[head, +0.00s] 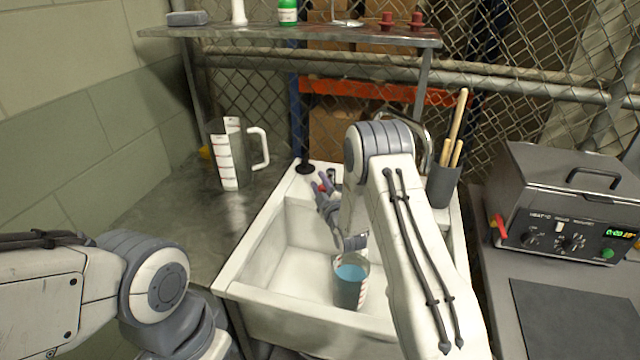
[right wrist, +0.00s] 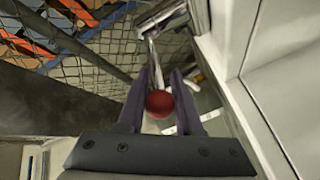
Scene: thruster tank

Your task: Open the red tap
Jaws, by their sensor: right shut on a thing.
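The red tap (head: 321,187) is at the back of the white sink (head: 262,232), mostly covered by my right gripper (head: 325,186) in the head view. In the right wrist view its round red knob (right wrist: 159,104) sits between the two purple fingers of my right gripper (right wrist: 158,100), which are shut on it. A curved metal spout (head: 425,135) rises behind my right arm, partly hidden. My left arm shows at the lower left, but its gripper is out of the picture.
A cup of blue liquid (head: 350,283) stands in the sink below my right arm. A measuring jug (head: 229,155) stands on the metal counter at left. A dark holder with wooden handles (head: 443,186) and a grey heated tank (head: 562,205) are at right.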

